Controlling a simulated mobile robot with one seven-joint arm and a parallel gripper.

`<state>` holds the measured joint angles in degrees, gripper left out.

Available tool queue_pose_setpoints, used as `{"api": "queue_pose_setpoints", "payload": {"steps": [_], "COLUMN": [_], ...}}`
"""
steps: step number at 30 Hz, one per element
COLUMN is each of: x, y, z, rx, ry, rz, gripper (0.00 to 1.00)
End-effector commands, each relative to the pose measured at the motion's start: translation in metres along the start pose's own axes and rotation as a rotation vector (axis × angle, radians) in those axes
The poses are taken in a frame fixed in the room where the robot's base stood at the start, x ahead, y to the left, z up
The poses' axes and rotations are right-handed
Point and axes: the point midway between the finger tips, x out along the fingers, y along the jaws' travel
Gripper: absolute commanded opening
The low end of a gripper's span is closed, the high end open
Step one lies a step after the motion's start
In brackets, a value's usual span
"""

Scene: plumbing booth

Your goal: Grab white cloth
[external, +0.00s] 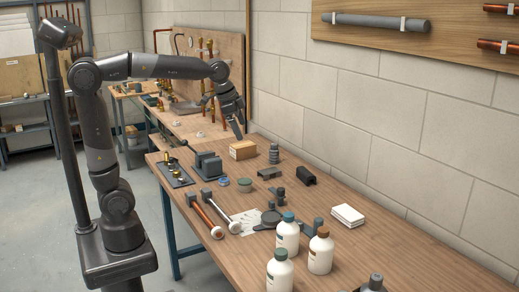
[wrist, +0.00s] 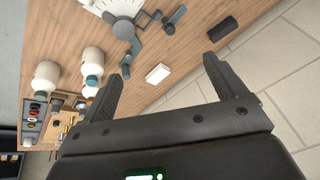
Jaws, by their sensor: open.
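The white cloth (external: 348,215) looks like a small folded stack lying flat on the wooden workbench, right of the middle and toward the wall. In the wrist view the cloth (wrist: 158,74) appears between my two fingers, small and some way off. My gripper (external: 238,131) hangs above the far part of the bench, well apart from the cloth. In the wrist view my gripper (wrist: 167,66) has its fingers spread wide with nothing between them.
White bottles (external: 287,232) stand at the near edge. A black block (external: 304,175) and grey tools (external: 270,217) lie left of the cloth. The bench right of the cloth is clear.

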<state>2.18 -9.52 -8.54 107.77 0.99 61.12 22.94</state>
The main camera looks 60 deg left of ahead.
Motion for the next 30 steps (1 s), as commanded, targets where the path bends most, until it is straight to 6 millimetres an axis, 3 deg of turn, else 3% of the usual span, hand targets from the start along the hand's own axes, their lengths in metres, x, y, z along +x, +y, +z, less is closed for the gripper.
{"api": "queue_pose_setpoints", "payload": {"steps": [1, 6, 15, 24, 30], "x": [0.007, 0.029, 0.083, 0.157, 0.215], "y": [-0.002, -0.004, 0.001, 0.007, 0.012], "z": [-0.020, -0.079, -0.170, -0.239, -0.271], "rx": [0.043, 0.193, 0.440, 0.649, 0.764], "ry": [-0.008, -0.018, -0.011, 0.027, 0.067], "rz": [0.015, 0.065, 0.173, 0.293, 0.376], "gripper": [0.89, 0.89, 0.89, 0.89, 0.89]}}
